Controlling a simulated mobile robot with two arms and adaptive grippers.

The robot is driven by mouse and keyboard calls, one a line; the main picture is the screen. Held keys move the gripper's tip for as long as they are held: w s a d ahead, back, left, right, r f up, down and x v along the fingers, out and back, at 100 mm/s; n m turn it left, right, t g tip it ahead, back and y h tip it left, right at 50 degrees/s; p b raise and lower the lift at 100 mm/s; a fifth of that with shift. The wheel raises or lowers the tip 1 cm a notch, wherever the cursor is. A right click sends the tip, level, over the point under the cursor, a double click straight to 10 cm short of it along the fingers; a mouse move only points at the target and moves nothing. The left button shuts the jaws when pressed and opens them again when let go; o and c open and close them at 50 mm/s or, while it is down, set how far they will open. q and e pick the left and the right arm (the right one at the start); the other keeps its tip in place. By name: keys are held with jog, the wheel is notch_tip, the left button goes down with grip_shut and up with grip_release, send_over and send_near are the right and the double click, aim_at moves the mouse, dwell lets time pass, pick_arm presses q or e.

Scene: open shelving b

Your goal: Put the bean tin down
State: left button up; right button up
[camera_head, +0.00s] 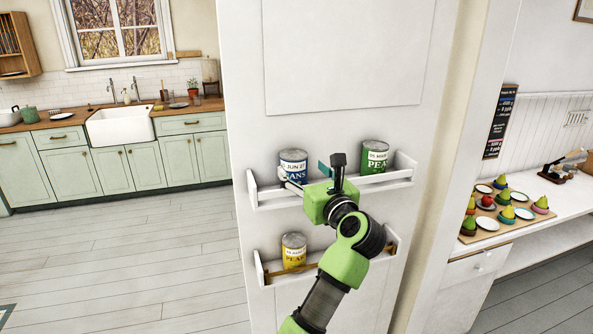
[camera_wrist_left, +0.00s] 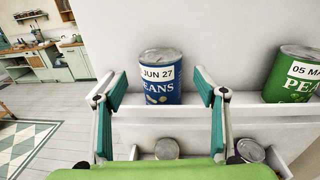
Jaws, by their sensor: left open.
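The blue bean tin (camera_head: 293,163) stands upright on the upper wall shelf (camera_head: 264,203), near its left end. In the left wrist view the bean tin (camera_wrist_left: 160,82), labelled JUN 27, shows between the two spread fingers. My left gripper (camera_head: 307,176) is open in front of the tin; it also shows in the left wrist view (camera_wrist_left: 162,88). Whether the fingertips reach around the tin's sides or stop just before it, I cannot tell. No finger visibly presses on it. My right gripper is not in view.
A green tin (camera_head: 375,158) stands further right on the upper shelf. A yellow tin (camera_head: 293,250) stands on the lower shelf, and another tin top (camera_wrist_left: 250,150) shows there in the wrist view. The upper shelf between the blue and green tins holds no tin.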

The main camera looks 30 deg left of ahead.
pick_arm(q)
jog(key=b+v, duration=0.1)
jog(key=v, duration=0.4)
